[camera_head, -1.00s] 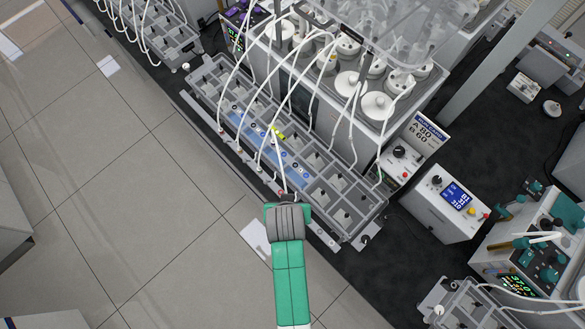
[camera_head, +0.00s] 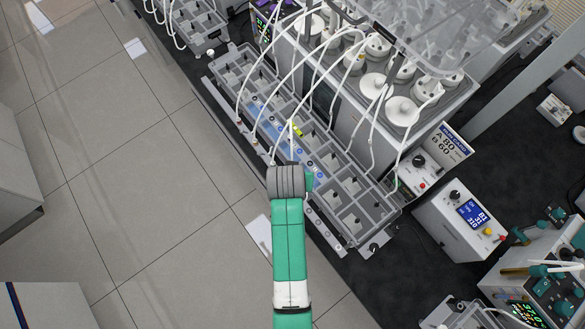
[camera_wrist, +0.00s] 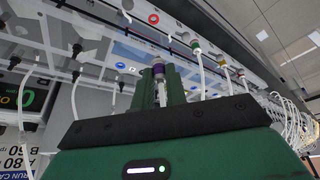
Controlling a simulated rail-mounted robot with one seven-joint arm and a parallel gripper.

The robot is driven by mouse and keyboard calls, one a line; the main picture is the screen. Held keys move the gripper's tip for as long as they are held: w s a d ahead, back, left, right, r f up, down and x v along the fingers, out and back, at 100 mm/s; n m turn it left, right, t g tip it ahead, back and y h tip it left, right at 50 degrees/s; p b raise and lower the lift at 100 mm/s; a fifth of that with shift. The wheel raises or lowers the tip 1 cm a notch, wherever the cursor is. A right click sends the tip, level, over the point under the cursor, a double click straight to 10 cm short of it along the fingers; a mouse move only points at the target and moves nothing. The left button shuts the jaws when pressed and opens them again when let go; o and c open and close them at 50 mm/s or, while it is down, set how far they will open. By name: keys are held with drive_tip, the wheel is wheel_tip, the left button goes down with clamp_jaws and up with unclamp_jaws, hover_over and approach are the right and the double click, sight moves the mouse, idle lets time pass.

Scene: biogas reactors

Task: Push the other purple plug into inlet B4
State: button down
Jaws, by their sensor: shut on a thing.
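My gripper (camera_wrist: 158,76) shows in the wrist view with its green fingers closed around a plug (camera_wrist: 158,69) that has a purple band and a pale tube end. In the head view the grey wrist of my arm covers the fingers and the plug. The inlet strip (camera_head: 262,111) is a blue band with small round ports along the grey tray. In the wrist view ports with a red ring (camera_wrist: 153,18) and a blue ring (camera_wrist: 120,65) show beyond the fingertips. The labels are too small to read, so I cannot tell which inlet is B4.
White tubes (camera_head: 303,62) arch from the reactor bottles (camera_head: 402,110) to the tray (camera_head: 373,208). A plug with a green band (camera_wrist: 196,46) is right of my fingers. Control boxes (camera_head: 460,220) stand at the right. The floor (camera_head: 100,170) left is clear.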

drive_tip(key=shift+f, duration=0.15)
drive_tip(key=shift+f+b, duration=2.35)
drive_tip(key=shift+f, duration=1.35)
drive_tip(key=shift+f+b, duration=0.4)
drive_tip(key=shift+f, duration=0.7)
drive_tip(key=c, duration=1.3)
unclamp_jaws()
drive_tip(key=shift+c, duration=0.2)
drive_tip(key=shift+r, duration=0.15)
drive_tip(key=v, duration=0.7)
drive_tip(key=shift+s+r+p, duration=0.2)
drive_tip(key=shift+r+p, duration=0.1)
drive_tip(key=shift+p, duration=0.1)
